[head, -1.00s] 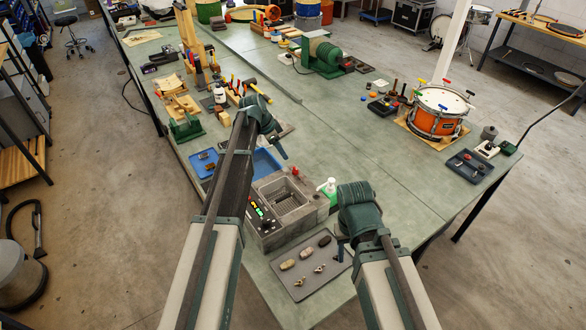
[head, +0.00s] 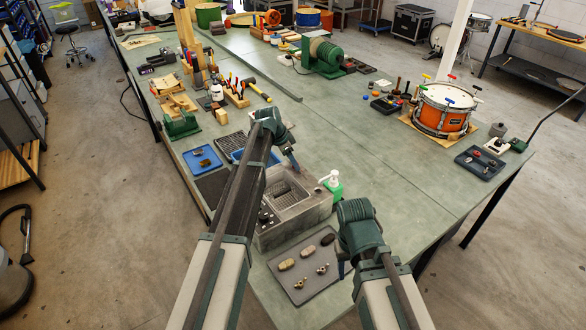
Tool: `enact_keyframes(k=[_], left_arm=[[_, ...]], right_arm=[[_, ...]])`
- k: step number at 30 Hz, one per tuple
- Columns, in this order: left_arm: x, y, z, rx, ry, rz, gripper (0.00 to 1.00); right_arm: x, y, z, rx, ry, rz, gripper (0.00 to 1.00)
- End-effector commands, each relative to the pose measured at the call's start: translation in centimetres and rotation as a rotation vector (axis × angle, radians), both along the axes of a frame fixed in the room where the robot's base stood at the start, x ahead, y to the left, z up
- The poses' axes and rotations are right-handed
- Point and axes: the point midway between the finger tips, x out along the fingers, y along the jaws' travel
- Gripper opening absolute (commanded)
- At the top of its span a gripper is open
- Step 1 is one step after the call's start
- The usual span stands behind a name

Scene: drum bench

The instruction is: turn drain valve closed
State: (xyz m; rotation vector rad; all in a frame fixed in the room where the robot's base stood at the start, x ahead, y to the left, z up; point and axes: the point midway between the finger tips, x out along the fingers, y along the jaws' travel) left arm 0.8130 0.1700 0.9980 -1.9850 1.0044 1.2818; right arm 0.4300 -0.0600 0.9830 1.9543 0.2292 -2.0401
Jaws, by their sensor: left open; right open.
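A grey metal tank unit (head: 318,208) with a basket in its basin stands at the near end of the bench. My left gripper (head: 295,163) is open and empty, above the far side of the tank. My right gripper (head: 343,266) is open, beside the right edge of the grey tray in front of the tank, and seems to touch nothing.
The grey tray (head: 292,291) holds several small metal parts and brushes. A green-and-white bottle (head: 332,184) stands right of the tank. A blue tray (head: 202,159) lies to the left. An orange drum (head: 443,110) stands at right. The bench middle is clear.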

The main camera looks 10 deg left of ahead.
Motion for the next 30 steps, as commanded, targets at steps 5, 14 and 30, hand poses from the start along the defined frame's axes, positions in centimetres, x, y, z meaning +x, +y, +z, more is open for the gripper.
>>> enact_keyframes(k=[5, 14, 30], left_arm=[[0.18, -0.20, -0.61, 0.000, 0.000, 0.000, 0.61], [0.15, -0.18, -0.51, 0.000, 0.000, 0.000, 0.39], [0.03, -0.22, -0.53, 0.001, 0.001, 0.013, 0.00]], right_arm=[[-0.01, 0.00, -0.60, 0.000, 0.000, 0.000, 0.50], [0.00, 0.00, -0.51, 0.000, 0.000, 0.000, 0.50], [0.00, 0.00, -0.53, 0.000, 0.000, 0.000, 0.50]])
